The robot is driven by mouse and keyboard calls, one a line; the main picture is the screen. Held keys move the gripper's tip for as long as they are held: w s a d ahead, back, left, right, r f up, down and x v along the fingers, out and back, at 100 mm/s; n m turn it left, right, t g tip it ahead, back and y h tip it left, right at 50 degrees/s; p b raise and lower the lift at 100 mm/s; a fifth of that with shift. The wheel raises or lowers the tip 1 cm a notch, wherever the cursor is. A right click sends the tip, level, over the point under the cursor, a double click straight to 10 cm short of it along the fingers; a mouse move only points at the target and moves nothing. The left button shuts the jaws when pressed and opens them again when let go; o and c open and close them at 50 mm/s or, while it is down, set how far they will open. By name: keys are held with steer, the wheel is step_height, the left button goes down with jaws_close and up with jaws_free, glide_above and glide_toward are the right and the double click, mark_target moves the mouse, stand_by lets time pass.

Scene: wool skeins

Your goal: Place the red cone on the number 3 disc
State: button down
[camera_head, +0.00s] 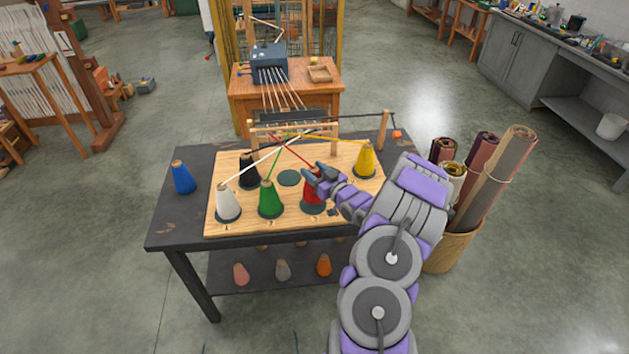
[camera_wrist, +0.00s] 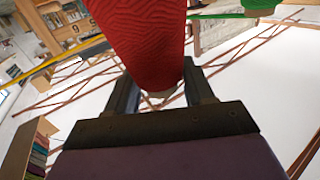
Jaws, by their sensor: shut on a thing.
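The red cone (camera_head: 311,193) stands about upright at the front right of the wooden board (camera_head: 338,222), over a dark green disc (camera_head: 314,208). Whether its base touches that disc I cannot tell, and the disc's number is not readable. My gripper (camera_head: 316,176) is shut on the red cone near its top, coming in from the right. In the wrist view the red cone (camera_wrist: 145,45) sits between my two fingers (camera_wrist: 160,92). A bare green disc (camera_head: 289,178) lies behind and left of the red cone.
White (camera_head: 228,202), green (camera_head: 269,199), black (camera_head: 249,171) and yellow (camera_head: 364,160) cones stand on the board. A blue cone (camera_head: 182,177) stands on the dark table (camera_head: 168,222). Yarn strands run to a wooden frame (camera_head: 292,128) behind. A basket of rolls (camera_head: 445,245) stands at right.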

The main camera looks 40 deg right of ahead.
steer(key=f, duration=0.1)
steer(key=a+f+b, duration=0.1)
steer(key=f, duration=0.1)
steer(key=shift+f, duration=0.15)
steer(key=shift+d, duration=0.15)
steer(key=shift+c, duration=2)
jaws_free()
steer(key=shift+d, duration=0.15)
steer(key=shift+s, duration=0.1)
steer(key=s+p, duration=0.2)
steer(key=s, duration=0.9)
steer(key=shift+s, duration=0.4)
